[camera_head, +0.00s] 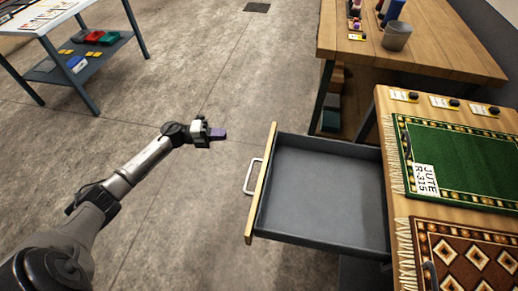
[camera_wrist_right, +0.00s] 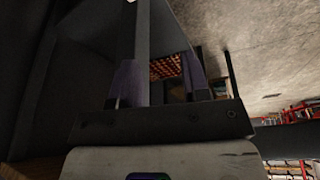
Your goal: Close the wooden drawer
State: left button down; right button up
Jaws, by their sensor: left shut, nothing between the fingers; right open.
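The wooden drawer (camera_head: 262,185) stands pulled well out of the rug table, its front facing left. Its grey tray (camera_head: 325,190) looks empty, and a pale bar handle (camera_head: 251,177) sits on the front. My left gripper (camera_head: 220,134) is shut and empty, to the left of the drawer front's far end and apart from it. My right gripper (camera_wrist_right: 157,82) shows only in the right wrist view, with its purple fingers apart. A grey bar-like edge shows between or behind those fingers; I cannot tell what it is or whether it touches them.
The rug table (camera_head: 385,105) holds a green rug (camera_head: 465,160) and a brown patterned rug (camera_head: 470,258). A wooden workbench (camera_head: 430,55) with a metal cup (camera_head: 396,37) stands behind. A blue-grey shelf table (camera_head: 75,75) is at the far left. The floor left of the drawer is clear.

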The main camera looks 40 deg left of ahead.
pick_arm(q)
jog(key=w+d+m+g+h+b, duration=0.2)
jog(key=w+d+m+g+b, duration=0.1)
jog(key=d, duration=1.1)
jog(key=shift+w+d+r+g+h+b, duration=0.2)
jog(key=shift+d+g+h+b, duration=0.15)
jog(key=shift+b, duration=0.25)
